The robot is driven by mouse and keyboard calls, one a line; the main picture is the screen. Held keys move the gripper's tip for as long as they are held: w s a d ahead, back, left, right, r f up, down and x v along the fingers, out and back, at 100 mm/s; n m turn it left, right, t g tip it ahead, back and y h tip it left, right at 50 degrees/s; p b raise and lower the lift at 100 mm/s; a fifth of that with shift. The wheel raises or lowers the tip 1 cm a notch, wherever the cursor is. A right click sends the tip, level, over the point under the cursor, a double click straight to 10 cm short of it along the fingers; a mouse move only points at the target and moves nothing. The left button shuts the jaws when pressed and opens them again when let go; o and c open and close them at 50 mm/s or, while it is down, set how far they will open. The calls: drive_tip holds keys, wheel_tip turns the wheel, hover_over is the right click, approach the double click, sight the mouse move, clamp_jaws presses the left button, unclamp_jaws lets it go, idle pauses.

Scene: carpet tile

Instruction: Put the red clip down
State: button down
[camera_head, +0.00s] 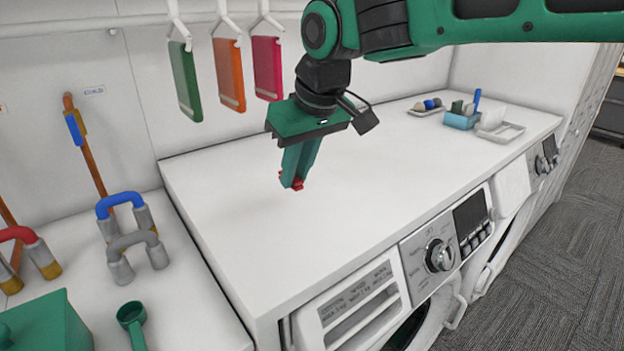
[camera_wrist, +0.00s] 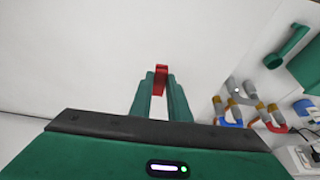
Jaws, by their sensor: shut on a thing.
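The red clip (camera_wrist: 160,80) is held between the two green fingers of my gripper (camera_wrist: 160,92) in the wrist view. In the head view only small red parts of the clip (camera_head: 297,184) show at the tips of my gripper (camera_head: 292,180), the rest being hidden by the fingers. The fingers point down over the white top (camera_head: 230,210) of the washing machines, near its left part. I cannot tell whether the clip touches the surface.
Green, orange and pink tags (camera_head: 229,75) hang at the back wall. Trays and a blue holder (camera_head: 462,120) stand at the far right of the top. A lower counter at left holds padlock-like shackles (camera_head: 120,205), a green box (camera_head: 45,325) and a green scoop (camera_head: 132,318). The top around my gripper is clear.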

drive_tip(key=s+a+r, duration=0.3)
drive_tip(key=s+a, duration=0.1)
drive_tip(key=shift+s+a+r, duration=0.15)
drive_tip(key=shift+s+r, duration=0.2)
